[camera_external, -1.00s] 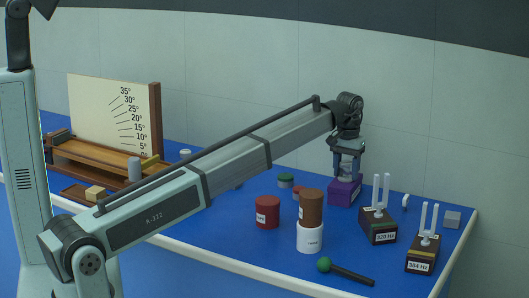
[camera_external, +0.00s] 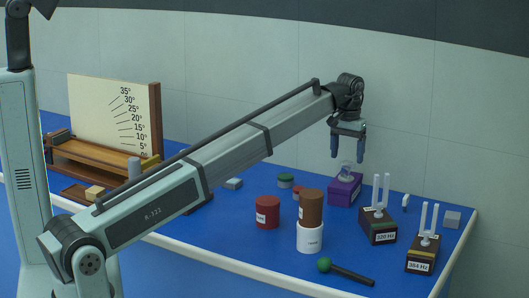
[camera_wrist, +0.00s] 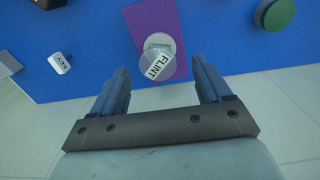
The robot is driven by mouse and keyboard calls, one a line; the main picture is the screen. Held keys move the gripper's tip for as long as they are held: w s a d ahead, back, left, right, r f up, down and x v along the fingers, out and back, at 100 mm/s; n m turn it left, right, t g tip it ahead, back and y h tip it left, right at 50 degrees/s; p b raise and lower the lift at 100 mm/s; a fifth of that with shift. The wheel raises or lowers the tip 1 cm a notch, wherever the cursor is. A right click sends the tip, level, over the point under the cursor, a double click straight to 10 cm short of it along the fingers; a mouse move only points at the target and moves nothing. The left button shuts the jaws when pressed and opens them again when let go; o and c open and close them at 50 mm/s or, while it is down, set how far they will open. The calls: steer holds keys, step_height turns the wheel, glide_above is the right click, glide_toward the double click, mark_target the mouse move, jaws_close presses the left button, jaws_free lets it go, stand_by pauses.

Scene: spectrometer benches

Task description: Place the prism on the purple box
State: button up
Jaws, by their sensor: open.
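The prism (camera_external: 346,170) is a small clear glass piece standing on top of the purple box (camera_external: 344,191). In the wrist view the prism (camera_wrist: 157,64) carries a white FLINT label. There it overlaps a pale patch on the top of the purple box (camera_wrist: 150,16). My gripper (camera_external: 348,158) is open and empty just above the prism, its fingers pointing down. In the wrist view my gripper's fingers (camera_wrist: 160,68) are spread on either side of the prism with clear gaps.
Tuning fork blocks (camera_external: 379,228) stand right of the box. A brown cylinder (camera_external: 311,207) on a white jar (camera_external: 310,238) and a red jar (camera_external: 267,212) stand in front. A green-headed mallet (camera_external: 345,270) lies near the front edge. A small grey block (camera_external: 233,183) lies left.

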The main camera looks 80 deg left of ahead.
mark_target(347, 163)
step_height(347, 163, up, 7)
steer(key=shift+f, duration=0.2)
stand_by(0.3)
